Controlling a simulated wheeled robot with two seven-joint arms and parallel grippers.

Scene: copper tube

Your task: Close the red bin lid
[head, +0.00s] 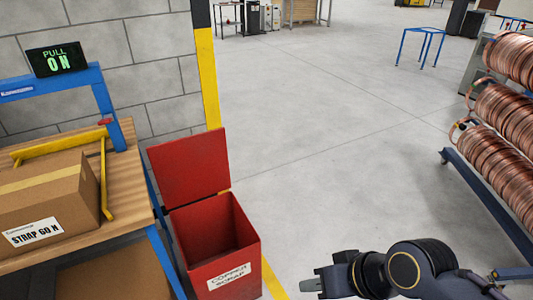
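The red bin (222,240) stands on the floor left of centre, beside the wooden bench, with a "COPPER SCRAP" label on its front. Its red lid (188,165) is open, tilted up and back at the rear edge. The inside that shows looks dark and empty. My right gripper (312,284) is at the bottom, right of the bin and apart from it, pointing left. I cannot tell whether its fingers are apart. My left gripper is not in view.
A bench (110,220) with a cardboard box (45,205) and a blue frame (98,95) stands at left. A rack of copper coils (500,165) is at right. A yellow-black post (207,75) rises behind the bin. The floor between is clear.

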